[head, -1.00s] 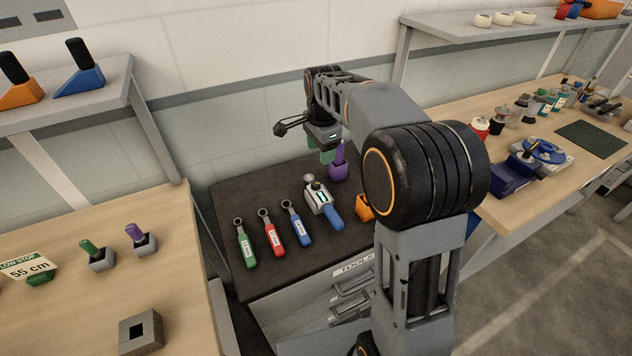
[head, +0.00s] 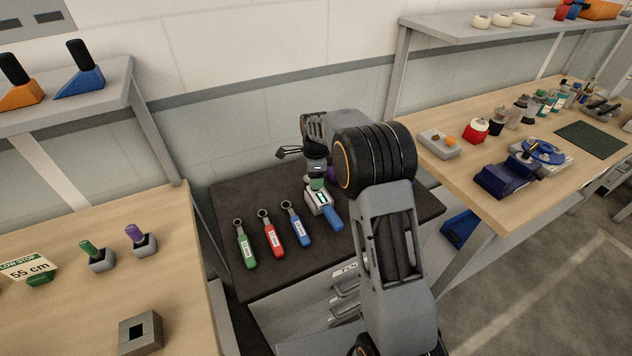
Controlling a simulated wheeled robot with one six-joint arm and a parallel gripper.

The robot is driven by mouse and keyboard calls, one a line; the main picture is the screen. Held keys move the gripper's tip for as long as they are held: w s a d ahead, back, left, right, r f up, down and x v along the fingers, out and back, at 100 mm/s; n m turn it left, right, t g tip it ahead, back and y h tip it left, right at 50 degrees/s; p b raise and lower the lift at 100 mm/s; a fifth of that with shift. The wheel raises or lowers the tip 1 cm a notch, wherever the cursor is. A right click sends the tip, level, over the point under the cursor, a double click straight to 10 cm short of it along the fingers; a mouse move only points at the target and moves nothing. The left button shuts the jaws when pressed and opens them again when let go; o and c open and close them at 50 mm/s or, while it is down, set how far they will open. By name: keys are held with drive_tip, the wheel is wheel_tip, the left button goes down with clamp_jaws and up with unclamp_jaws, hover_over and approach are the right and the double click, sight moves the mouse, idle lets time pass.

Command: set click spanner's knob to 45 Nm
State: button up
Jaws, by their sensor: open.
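The click spanner (head: 319,201) lies on the dark top of the tool cabinet, with a grey body, a small lit display and a blue handle (head: 333,220) toward the front right. My gripper (head: 317,183) is open and points down over the far end of the spanner, where its knob is. The gripper hides the knob, so I cannot tell whether the fingers are around it or touching it. The display is too small to read.
Green (head: 246,246), red (head: 270,235) and blue (head: 296,224) spanners lie left of the click spanner. A purple thing (head: 333,173) is partly hidden behind my arm. The cabinet top (head: 235,195) is bare at the back left. Workbenches stand on both sides.

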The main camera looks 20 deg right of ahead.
drive_tip(key=shift+f, duration=1.4)
drive_tip(key=shift+c, duration=0.2)
drive_tip(key=c, duration=0.9)
